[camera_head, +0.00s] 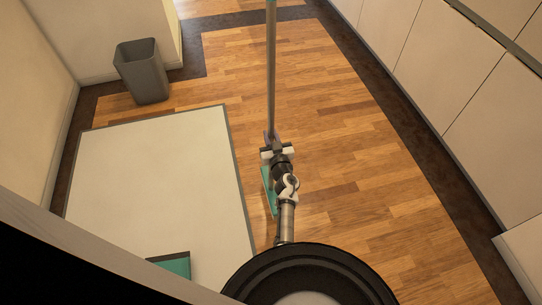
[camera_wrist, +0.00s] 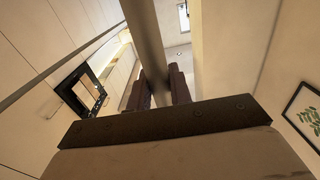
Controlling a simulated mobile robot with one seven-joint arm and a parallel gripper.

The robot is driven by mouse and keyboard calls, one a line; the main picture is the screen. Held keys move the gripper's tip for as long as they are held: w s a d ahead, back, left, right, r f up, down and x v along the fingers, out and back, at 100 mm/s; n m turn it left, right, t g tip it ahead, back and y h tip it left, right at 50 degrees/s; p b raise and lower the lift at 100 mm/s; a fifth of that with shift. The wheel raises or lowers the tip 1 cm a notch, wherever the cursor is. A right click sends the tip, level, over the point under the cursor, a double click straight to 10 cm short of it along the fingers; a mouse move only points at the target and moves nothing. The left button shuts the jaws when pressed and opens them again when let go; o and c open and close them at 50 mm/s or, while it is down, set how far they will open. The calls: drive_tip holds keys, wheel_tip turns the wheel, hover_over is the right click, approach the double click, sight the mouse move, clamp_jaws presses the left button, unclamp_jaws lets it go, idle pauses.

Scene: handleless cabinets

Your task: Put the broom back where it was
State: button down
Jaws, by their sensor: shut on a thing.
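The broom's long grey handle (camera_head: 270,80) stands nearly upright in front of me in the head view, with its top end leaving the picture. A teal part (camera_head: 268,190), which looks like the broom's head, shows low beside my arm, partly hidden by it. My gripper (camera_head: 271,138) is shut on the handle. In the wrist view the handle (camera_wrist: 147,45) passes between the two dark fingers of my gripper (camera_wrist: 160,85). The broom's lower end is not in the wrist view.
A grey bin (camera_head: 142,72) stands by the wall at upper left. A large pale flat-topped panel (camera_head: 160,185) lies at left, with a teal object (camera_head: 172,264) at its near edge. White handleless cabinets (camera_head: 440,70) line the right. Wooden floor (camera_head: 345,160) between is clear.

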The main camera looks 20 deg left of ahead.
wheel_tip(320, 180, down, 7)
drive_tip(key=b, duration=0.3)
drive_tip(key=shift+b, duration=0.4)
drive_tip(key=shift+f, duration=0.15)
drive_tip(key=c, duration=1.3)
unclamp_jaws()
drive_tip(key=p+v, duration=0.5)
drive_tip(key=v, duration=0.7)
